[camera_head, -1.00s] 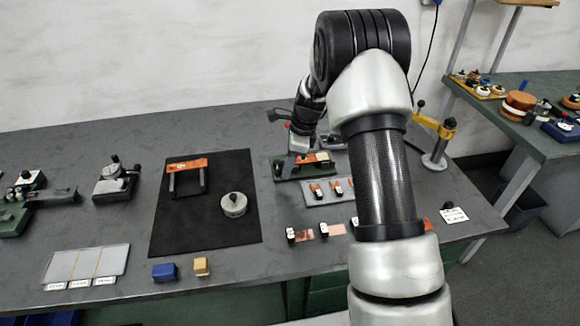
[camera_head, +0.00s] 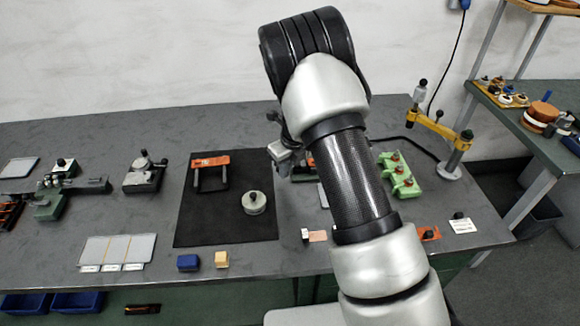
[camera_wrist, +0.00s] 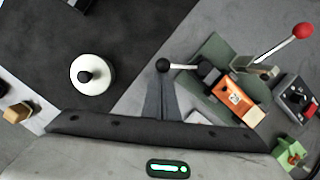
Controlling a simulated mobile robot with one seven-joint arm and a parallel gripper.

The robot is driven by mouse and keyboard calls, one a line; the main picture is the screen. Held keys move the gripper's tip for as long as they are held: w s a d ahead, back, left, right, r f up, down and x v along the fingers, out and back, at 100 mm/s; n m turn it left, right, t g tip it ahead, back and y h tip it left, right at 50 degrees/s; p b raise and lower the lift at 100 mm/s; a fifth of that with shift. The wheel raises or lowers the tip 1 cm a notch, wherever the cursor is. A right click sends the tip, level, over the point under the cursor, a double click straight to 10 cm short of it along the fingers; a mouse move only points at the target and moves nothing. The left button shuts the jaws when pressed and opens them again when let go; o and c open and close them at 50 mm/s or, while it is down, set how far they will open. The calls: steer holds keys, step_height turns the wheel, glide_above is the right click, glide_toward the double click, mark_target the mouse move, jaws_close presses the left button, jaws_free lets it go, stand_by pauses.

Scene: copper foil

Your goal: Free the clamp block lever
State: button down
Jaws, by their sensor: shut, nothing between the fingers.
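The clamp block shows in the wrist view as a green base plate (camera_wrist: 212,52) with an orange block (camera_wrist: 238,102). A lever with a black ball knob (camera_wrist: 163,65) sticks out to its left, and a rod with a red ball (camera_wrist: 303,31) rises at its right. In the head view my arm hides most of this fixture. My gripper (camera_wrist: 163,82) is shut and empty, its fingers pointing up the picture just below the black knob. I cannot tell whether they touch it. In the head view my gripper (camera_head: 284,156) is low beside the fixture.
A black mat (camera_head: 225,225) with a pale knobbed disc (camera_head: 254,203) and an orange-handled frame (camera_head: 210,161) lies left. A green block with red knobs (camera_head: 399,175) and a yellow-armed stand (camera_head: 442,130) stand right. The bench front holds small blocks (camera_head: 188,262).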

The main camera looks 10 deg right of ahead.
steer(key=shift+w+a, duration=0.25)
steer(key=shift+a, duration=0.15)
stand_by(0.4)
